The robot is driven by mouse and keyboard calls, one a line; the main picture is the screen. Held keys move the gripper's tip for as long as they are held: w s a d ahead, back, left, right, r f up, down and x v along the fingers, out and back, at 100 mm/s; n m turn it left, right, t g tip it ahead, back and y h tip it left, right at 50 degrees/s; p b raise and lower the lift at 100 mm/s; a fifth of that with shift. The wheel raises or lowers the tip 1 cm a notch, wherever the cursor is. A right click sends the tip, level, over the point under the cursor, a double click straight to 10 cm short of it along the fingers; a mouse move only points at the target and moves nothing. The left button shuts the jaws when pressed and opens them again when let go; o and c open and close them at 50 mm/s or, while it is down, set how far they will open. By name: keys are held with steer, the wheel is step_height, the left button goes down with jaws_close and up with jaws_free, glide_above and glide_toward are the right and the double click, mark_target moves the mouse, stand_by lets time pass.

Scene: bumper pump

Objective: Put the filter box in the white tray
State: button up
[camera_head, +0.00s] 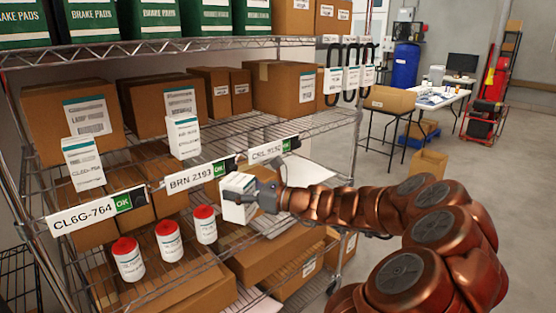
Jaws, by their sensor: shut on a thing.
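A small white box with a teal band (238,199), which looks like the filter box, is in my gripper (260,195). My gripper is shut on it in front of the wire rack, just below the shelf label strip. The fingers hide the box's right side. Two similar white boxes stand on the middle shelf, one at the left (83,162) and one near the centre (183,136). I cannot make out a white tray for certain; a pale flat surface (285,224) shows partly behind my arm.
The wire rack (190,48) holds cardboard cartons (283,88) and green brake pad boxes (172,18). Red-capped white bottles (169,241) stand on the shelf below the labels. Dark hooks with tags (351,78) hang at the rack's right end. Open floor (500,200) lies to the right.

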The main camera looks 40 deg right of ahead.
steer(key=w+a+f+n+g+y, duration=0.3)
steer(key=w+a+f, duration=0.1)
steer(key=a+f, duration=0.5)
steer(key=w+a+f+n+g+y, duration=0.2)
steer(key=a+f, duration=0.7)
steer(key=a, duration=0.5)
steer(key=shift+w+a+f+n+g+y, duration=0.15)
steer(key=shift+w+f+n+g+y, duration=0.35)
steer(key=shift+w+y, duration=0.55)
